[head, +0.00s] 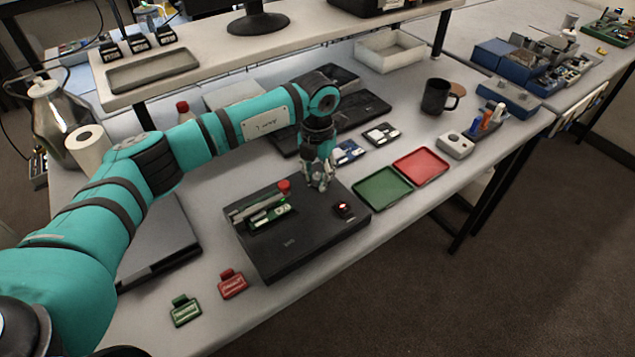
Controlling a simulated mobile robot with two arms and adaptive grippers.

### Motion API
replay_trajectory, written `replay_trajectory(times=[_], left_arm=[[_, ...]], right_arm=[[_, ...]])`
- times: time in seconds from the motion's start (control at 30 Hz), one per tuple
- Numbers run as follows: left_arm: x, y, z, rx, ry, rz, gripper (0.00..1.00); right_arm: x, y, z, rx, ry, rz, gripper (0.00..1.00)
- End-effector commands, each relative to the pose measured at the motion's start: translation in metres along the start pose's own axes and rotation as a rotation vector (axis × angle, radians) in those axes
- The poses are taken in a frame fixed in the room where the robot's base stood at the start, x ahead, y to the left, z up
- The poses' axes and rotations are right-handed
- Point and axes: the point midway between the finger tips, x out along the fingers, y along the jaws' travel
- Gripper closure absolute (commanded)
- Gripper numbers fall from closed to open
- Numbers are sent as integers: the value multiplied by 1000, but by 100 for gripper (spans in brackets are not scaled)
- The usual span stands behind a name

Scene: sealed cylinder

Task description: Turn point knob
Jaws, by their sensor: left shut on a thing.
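A black box (290,243) lies on the grey bench, with its front face toward the bench's near edge. My left gripper (320,184) reaches down onto the far right part of the box's top. It is shut on the point knob there, and its fingers hide the knob, so I cannot tell which way the knob points. A small red-topped part (343,209) sits on the box top just nearer than the gripper. A holder with a green-and-white cylinder (269,217) and a red cap stands on the left of the box top. My right gripper is not in view.
A green tray (382,189) and a red tray (421,166) lie right of the box. A green tag (185,310) and a red tag (232,284) lie at front left. A black mug (437,97) stands behind the trays. A raised shelf (240,47) spans the back.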

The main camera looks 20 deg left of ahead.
Motion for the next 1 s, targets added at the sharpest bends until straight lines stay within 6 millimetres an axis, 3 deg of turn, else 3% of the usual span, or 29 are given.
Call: replay_trajectory(times=[0.03,0.5,1.0], left_arm=[[4,1,1,43,-5,1,100],[2,2,2,479,-5,2,100],[-1,2,2,775,-5,2,100]], right_arm=[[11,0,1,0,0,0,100],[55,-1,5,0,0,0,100],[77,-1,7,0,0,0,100]])
